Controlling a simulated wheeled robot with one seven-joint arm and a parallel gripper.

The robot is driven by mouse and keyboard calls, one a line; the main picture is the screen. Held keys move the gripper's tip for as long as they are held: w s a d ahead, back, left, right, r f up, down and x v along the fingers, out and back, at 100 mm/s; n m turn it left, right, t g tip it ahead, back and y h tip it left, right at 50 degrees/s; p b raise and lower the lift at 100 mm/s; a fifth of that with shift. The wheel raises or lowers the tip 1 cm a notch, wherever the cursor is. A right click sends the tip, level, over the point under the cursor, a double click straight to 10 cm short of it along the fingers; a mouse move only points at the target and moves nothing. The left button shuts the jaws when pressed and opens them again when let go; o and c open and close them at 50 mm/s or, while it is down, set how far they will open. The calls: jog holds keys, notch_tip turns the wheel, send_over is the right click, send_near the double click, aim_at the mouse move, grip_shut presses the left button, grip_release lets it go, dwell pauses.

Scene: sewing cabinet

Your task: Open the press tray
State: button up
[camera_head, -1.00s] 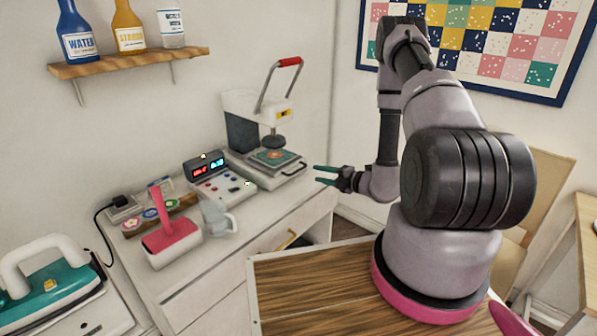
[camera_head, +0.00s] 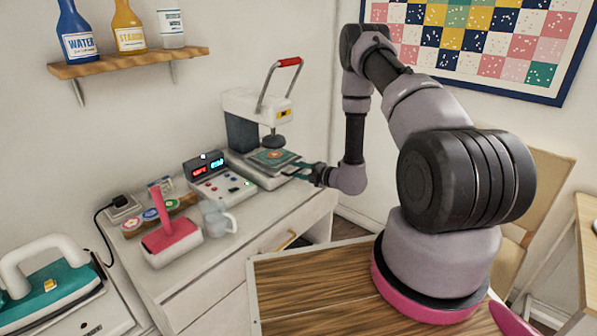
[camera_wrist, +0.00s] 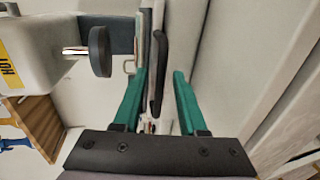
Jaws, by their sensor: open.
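The heat press (camera_head: 240,115) stands at the back of the white cabinet, with its red-gripped lever (camera_head: 289,62) raised. Its press tray (camera_head: 272,157) sits low at the front and carries a teal patch with an orange mark. My gripper (camera_head: 298,170) is open at the tray's front edge. In the wrist view, my gripper's green fingers (camera_wrist: 158,95) stand on either side of the black tray handle (camera_wrist: 160,60), apart from each other. The handle lies closer to the left finger; I cannot tell whether they touch. In the head view my gripper partly covers the handle.
A control box (camera_head: 217,178) with a lit display stands left of the press. A teal iron (camera_head: 50,280) is at the lower left. Free space lies right of the cabinet.

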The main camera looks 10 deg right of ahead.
grip_shut()
dwell(1.4)
